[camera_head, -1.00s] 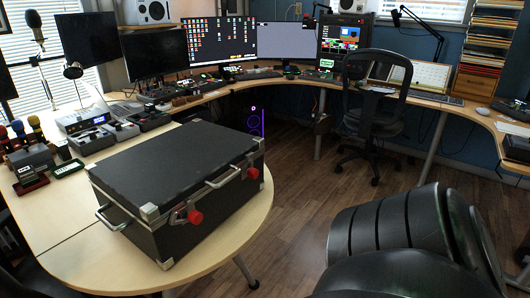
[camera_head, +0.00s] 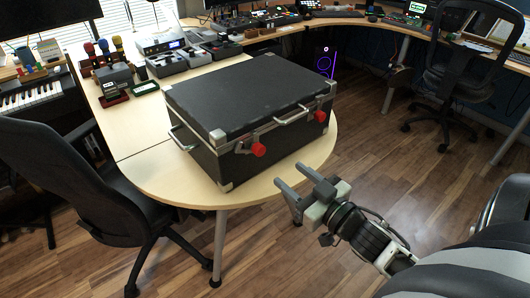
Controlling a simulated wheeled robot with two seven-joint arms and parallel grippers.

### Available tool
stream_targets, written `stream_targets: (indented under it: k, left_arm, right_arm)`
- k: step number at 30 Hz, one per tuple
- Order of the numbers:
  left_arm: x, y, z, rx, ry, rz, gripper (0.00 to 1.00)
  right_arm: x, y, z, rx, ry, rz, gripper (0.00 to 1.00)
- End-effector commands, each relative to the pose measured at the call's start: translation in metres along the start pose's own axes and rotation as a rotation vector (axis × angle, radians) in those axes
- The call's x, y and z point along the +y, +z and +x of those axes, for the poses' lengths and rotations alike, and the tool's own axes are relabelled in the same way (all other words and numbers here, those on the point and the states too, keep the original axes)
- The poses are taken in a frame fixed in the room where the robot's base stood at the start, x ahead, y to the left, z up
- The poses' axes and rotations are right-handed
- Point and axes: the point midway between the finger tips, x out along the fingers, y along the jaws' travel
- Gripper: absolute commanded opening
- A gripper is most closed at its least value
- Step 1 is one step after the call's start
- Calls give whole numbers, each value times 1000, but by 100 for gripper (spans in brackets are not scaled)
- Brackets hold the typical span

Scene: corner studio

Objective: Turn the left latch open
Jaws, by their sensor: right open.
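A black case (camera_head: 245,95) with metal corners lies shut on the rounded end of the wooden table. Its front side carries two latches with red knobs, the left latch (camera_head: 257,149) and the right latch (camera_head: 320,116), with a metal handle (camera_head: 292,115) between them. Both latches look to be against the case front; their exact turn is too small to tell. My right gripper (camera_head: 290,188) is open and empty, in front of the case and below the left latch, apart from it, with its fingers pointing left. My left gripper is not in view.
The table (camera_head: 180,188) has a bare strip in front of the case. A black office chair (camera_head: 70,185) stands at the left, another (camera_head: 475,60) at the back right. Small devices (camera_head: 180,62) stand behind the case. The floor at right is mostly clear.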

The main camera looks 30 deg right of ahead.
Motion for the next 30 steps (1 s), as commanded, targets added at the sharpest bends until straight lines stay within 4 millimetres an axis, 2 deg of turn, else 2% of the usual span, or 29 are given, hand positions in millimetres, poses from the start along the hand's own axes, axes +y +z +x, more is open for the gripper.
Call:
stream_targets:
  k: [1,6,12,18,27,28,30]
  left_arm:
    - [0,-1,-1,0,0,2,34]
    - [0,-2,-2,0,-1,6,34]
    - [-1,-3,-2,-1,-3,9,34]
    - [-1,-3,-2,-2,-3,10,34]
    - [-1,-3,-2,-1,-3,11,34]
    - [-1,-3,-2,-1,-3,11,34]
    - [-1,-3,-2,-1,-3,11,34]
  right_arm:
    - [0,-2,13,4,-1,-2,49]
    - [0,-2,50,3,0,-1,49]
    - [0,0,84,0,0,0,49]
    - [0,1,100,-2,0,1,49]
    - [0,1,102,-3,0,1,49]
    - [0,1,102,-3,0,1,43]
    - [0,1,102,-3,0,1,24]
